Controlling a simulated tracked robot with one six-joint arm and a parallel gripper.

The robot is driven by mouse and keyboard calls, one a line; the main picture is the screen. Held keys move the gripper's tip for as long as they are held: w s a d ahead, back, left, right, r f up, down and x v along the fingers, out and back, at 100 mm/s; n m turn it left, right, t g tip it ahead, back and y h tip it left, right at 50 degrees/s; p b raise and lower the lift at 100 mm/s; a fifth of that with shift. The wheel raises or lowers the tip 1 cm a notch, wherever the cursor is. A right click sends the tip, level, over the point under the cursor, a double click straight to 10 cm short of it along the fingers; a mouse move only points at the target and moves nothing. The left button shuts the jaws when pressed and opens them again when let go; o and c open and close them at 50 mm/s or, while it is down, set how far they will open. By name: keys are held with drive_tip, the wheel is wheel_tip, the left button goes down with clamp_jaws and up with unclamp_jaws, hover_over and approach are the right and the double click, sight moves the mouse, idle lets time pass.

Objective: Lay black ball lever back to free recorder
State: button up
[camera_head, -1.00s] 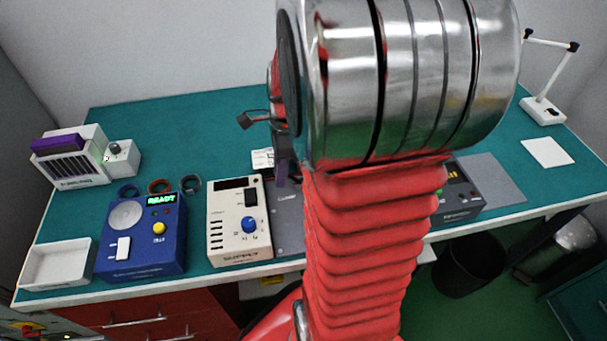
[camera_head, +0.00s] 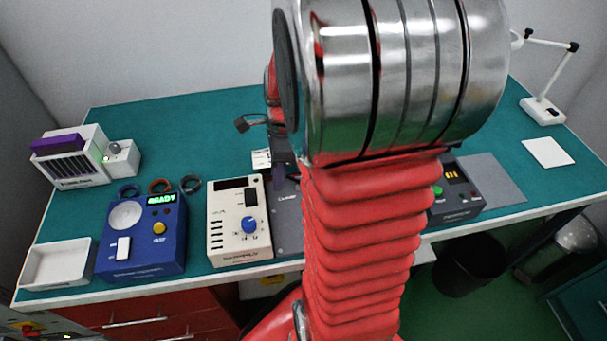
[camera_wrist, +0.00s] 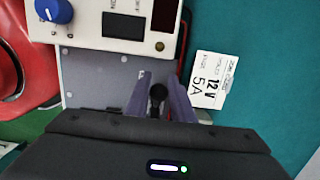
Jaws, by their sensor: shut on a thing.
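The black ball lever (camera_wrist: 158,92) shows in the wrist view as a dark round knob between the purple fingers of my gripper (camera_wrist: 158,84). The fingers are shut on it. The lever stands at a grey plate (camera_wrist: 92,80) beside the cream supply unit (camera_wrist: 80,35). In the head view the grey plate (camera_head: 288,222) lies right of the supply unit (camera_head: 238,222), partly behind my arm. My arm hides most of the gripper there, and the ball lever cannot be made out. I cannot tell which part is the recorder.
On the green bench stand a blue tester (camera_head: 143,238) reading READY, a white tray (camera_head: 58,264), several rings and a dark unit (camera_head: 456,195) with a green button. The bench's back middle is clear.

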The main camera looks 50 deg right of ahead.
drive_tip(key=shift+w+d, duration=0.1)
drive_tip(key=shift+w, duration=0.05)
drive_tip(key=shift+w+a+f, duration=0.15)
drive_tip(key=shift+a+f, duration=0.05)
drive_tip(key=shift+f, duration=0.3)
drive_tip(key=shift+w+a+f, duration=0.1)
drive_tip(key=shift+a+f, duration=0.05)
drive_tip(key=shift+f, duration=0.25)
idle(0.4)
drive_tip(key=o, duration=0.8)
drive_tip(key=shift+r, duration=0.1)
